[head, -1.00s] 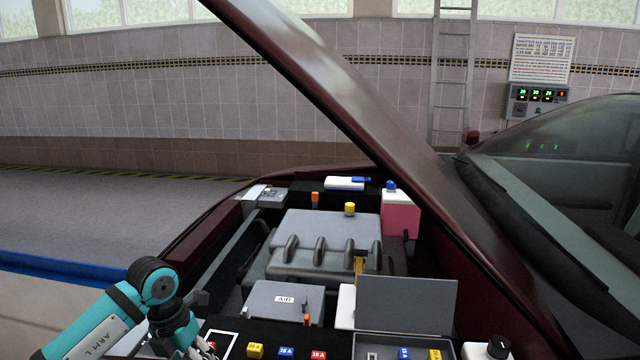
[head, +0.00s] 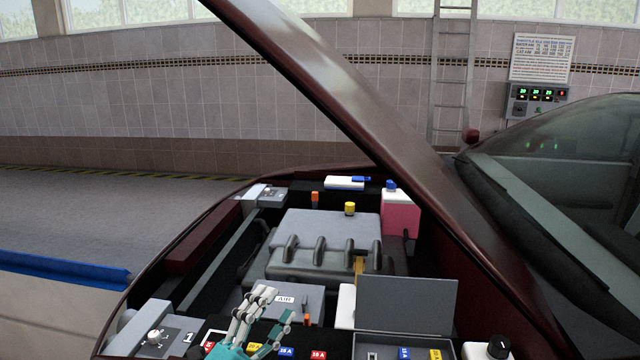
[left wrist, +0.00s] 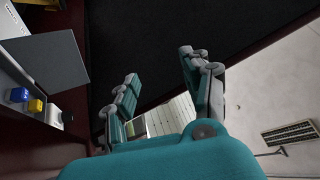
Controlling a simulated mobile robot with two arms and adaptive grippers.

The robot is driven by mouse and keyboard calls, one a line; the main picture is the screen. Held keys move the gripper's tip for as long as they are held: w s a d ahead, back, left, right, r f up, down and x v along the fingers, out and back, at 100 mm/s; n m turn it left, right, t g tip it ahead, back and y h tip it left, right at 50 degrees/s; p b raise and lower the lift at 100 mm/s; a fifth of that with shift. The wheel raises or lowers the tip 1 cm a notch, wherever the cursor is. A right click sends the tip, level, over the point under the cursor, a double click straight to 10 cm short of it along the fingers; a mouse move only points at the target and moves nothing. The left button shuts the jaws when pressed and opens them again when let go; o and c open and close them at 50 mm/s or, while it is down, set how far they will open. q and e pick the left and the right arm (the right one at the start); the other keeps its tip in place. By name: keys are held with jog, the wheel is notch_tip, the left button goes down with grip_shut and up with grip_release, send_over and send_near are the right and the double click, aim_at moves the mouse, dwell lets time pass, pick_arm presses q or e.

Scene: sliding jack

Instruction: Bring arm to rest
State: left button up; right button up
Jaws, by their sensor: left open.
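My left gripper (head: 258,310) is at the bottom of the head view, in front of the grey air box (head: 262,296) and over the row of coloured fuses. Its fingers point up and it holds nothing that I can see. In the left wrist view the two teal and grey fingers of the left gripper (left wrist: 160,92) stand wide apart, with nothing between their tips. My right gripper is not in view.
The car's engine bay holds a grey engine cover (head: 325,232), a pink tank (head: 400,215) and an open-lidded grey box (head: 405,300). The raised dark red hood (head: 330,95) slants over the bay. A blue strip (head: 65,268) lies left of the car.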

pick_arm(q)
jog(key=s+a+f+n+g+y, duration=0.3)
jog(key=a+f+n+y, duration=0.4)
jog(key=f+n, duration=0.15)
jog(key=s+a+f+n+g+y, duration=0.2)
jog(key=s+a+f+n+y, duration=0.1)
jog(key=a+f+n+y, duration=0.5)
jog(key=s+d+f+n+g+h, duration=0.1)
jog(key=s+f+g, duration=0.45)
jog(key=s, duration=0.45)
jog(key=s+d+f+n+g+h, duration=0.1)
jog(key=s+f+g+h, duration=0.1)
jog(key=s+f+g, duration=0.65)
jog(key=s+f+t, duration=0.1)
jog(key=s+f, duration=0.1)
jog(key=f, duration=1.1)
jog(key=s+f+t, duration=0.1)
jog(key=s+f, duration=0.2)
jog(key=f, duration=1.1)
jog(key=s+a+f, duration=0.2)
jog(key=s+f, duration=1.2)
jog(key=s, duration=0.1)
jog(key=shift+s+a+g+y, duration=0.2)
jog(key=shift+a+g+y, duration=0.1)
jog(key=shift+a+g, duration=0.1)
